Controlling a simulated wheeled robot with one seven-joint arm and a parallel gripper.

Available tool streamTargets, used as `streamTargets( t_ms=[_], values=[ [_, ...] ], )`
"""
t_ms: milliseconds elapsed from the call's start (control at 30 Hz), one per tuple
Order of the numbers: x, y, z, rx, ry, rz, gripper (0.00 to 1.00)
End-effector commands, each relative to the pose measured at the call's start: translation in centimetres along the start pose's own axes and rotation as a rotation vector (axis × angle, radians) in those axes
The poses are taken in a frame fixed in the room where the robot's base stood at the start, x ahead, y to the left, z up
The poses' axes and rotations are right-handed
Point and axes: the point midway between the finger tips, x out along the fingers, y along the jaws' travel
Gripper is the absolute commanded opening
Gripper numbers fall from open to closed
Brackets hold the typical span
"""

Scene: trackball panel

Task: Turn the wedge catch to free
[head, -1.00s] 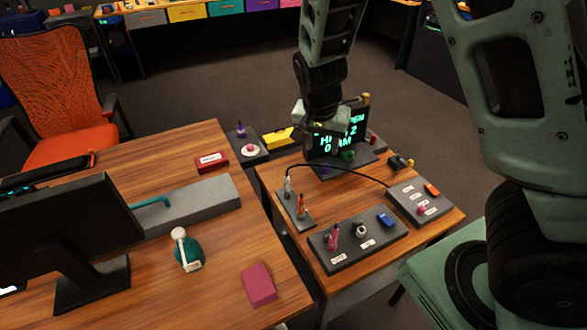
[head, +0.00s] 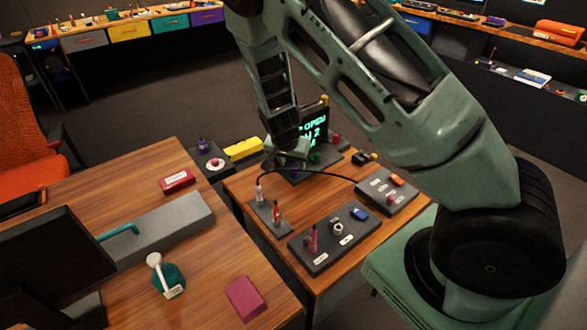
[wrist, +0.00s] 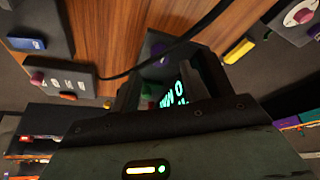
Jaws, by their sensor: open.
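I cannot tell for certain which part is the wedge catch. A small purple part (wrist: 158,48) sits on a dark panel, seen between my fingers in the wrist view; it may be the catch. My gripper (head: 292,158) is in front of the lit display (head: 314,127) at the back of the small wooden desk. In the wrist view my gripper (wrist: 168,78) has its fingers apart and nothing held between them. Green display letters (wrist: 172,97) show between them. A green knob (head: 315,157) is beside the gripper at the display's foot. Contact cannot be judged.
A black cable (head: 318,171) arches over the desk from a small plate (head: 268,222). A grey control panel (head: 325,262) and another panel (head: 372,182) lie nearer and to the right. A yellow block (head: 243,149) is at the back left. Bare wood (head: 237,187) is at the left.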

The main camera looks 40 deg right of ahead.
Motion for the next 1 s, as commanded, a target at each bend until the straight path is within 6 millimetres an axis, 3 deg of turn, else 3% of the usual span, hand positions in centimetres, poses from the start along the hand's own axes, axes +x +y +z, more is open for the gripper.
streamTargets(
  t_ms=[100,300,667,700,867,1000],
  values=[
    [2.1,0.1,0.0,0.001,-0.001,0.002,0.45],
    [4.3,0.0,0.0,0.001,0.0,0.0,0.45],
    [4.9,-0.1,0.0,0.0,0.0,-0.001,0.45],
    [4.9,-0.1,0.0,0.0,0.0,-0.001,0.42],
    [4.9,-0.1,0.0,0.0,0.0,-0.001,0.0],
    [4.9,0.0,0.0,-0.001,0.0,-0.002,0.0]
  ],
)
